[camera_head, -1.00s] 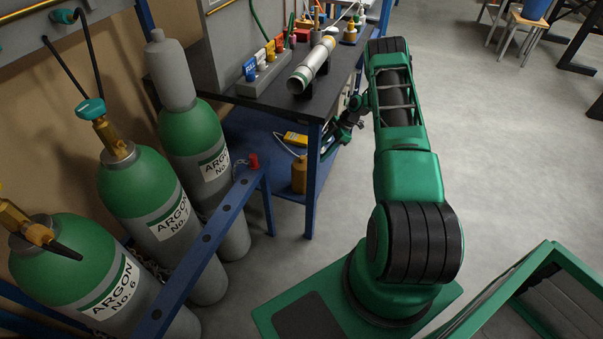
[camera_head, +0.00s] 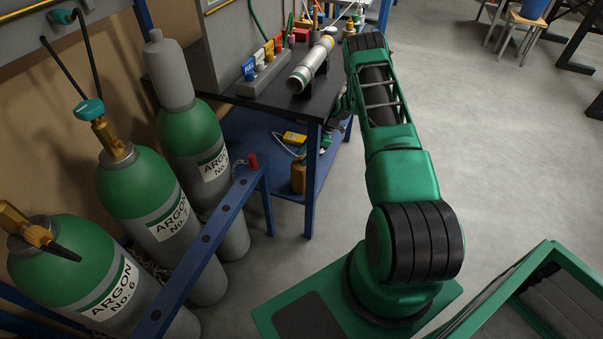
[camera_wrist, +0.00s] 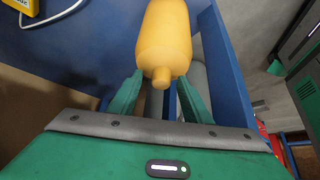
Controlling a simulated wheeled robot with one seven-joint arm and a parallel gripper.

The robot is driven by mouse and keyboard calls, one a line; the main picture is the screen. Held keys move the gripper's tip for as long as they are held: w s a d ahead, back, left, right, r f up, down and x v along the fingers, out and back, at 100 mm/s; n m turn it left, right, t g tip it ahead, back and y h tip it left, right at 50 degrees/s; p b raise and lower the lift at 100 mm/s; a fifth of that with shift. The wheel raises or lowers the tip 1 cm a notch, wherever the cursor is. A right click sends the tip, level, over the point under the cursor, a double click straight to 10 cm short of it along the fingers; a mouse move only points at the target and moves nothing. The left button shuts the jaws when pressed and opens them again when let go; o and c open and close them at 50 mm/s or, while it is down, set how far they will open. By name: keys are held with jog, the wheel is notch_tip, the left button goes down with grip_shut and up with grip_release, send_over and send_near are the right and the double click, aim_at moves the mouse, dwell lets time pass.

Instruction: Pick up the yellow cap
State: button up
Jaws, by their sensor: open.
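The yellow cap (camera_head: 299,176) is bottle-shaped with a narrow knob on top. It stands on the blue lower shelf under the bench. In the wrist view the yellow cap (camera_wrist: 165,35) fills the top middle, its knob towards me. My gripper (camera_wrist: 160,80) is open, with one green finger on each side of the cap's knob end. Whether the fingers touch it I cannot tell. In the head view my gripper is largely hidden behind the bench edge and my arm.
A yellow meter (camera_head: 294,138) with a white cable lies on the shelf behind the cap. A blue bench leg (camera_head: 312,190) stands just right of it. Argon cylinders (camera_head: 190,135) and a blue rail (camera_head: 205,235) are at the left. Open floor lies to the right.

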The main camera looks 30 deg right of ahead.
grip_shut()
dwell(1.3)
